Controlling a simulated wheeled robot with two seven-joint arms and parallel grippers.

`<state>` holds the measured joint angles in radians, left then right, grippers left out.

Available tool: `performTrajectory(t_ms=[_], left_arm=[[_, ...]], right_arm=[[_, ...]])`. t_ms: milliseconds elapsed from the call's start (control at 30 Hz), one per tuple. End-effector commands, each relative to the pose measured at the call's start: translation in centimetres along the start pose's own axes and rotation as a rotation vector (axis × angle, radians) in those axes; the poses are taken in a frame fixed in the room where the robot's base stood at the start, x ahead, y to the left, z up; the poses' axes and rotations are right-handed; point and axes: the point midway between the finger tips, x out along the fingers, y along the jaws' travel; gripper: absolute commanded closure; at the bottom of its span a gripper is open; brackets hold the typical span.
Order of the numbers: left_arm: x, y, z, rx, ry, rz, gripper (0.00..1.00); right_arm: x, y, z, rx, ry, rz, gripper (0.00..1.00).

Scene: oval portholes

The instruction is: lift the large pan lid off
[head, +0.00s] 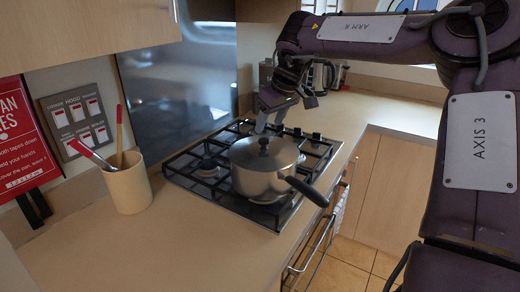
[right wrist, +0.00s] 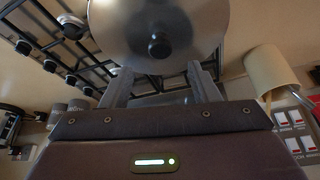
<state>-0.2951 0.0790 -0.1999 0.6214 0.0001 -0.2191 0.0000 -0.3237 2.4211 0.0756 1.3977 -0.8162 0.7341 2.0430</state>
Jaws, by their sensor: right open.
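The large steel pan (head: 262,185) stands on the front part of the gas hob, its black handle pointing to the lower right. Its shiny lid (head: 248,153) sits on it, with a round black knob (head: 264,143) in the middle. In the right wrist view the lid (right wrist: 190,25) fills the top middle, and its knob (right wrist: 159,45) shows beyond and between the fingers. My right gripper (head: 270,125) is open and empty, above and just behind the knob, apart from it. Its spread fingers show in the right wrist view (right wrist: 162,82). My left gripper is not in view.
The black hob (head: 190,172) has free grates left of the pan. A beige utensil pot (head: 128,185) with red-handled tools stands at the left. A kettle (head: 322,75) and a toaster are behind my right arm. The front left counter (head: 130,250) is clear.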

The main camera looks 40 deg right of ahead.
Motion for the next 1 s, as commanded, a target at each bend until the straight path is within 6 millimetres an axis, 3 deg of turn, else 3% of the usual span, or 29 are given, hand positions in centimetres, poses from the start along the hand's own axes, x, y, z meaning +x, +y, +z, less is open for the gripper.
performTrajectory(t_ms=[100,200,400,667,1000], left_arm=[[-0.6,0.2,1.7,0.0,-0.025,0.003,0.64],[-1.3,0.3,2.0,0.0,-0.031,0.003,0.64],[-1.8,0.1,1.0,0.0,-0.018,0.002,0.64],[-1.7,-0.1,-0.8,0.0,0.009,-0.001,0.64],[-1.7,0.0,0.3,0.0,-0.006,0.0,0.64]], right_arm=[[1.3,0.0,0.1,0.0,-0.003,-0.001,0.45],[2.8,-0.1,0.2,0.0,-0.003,-0.001,0.45],[5.3,-0.2,0.2,0.0,-0.001,-0.001,0.45],[5.7,-0.2,0.2,0.001,0.003,-0.001,0.45],[5.7,-0.2,0.2,0.0,0.002,-0.001,0.88]])
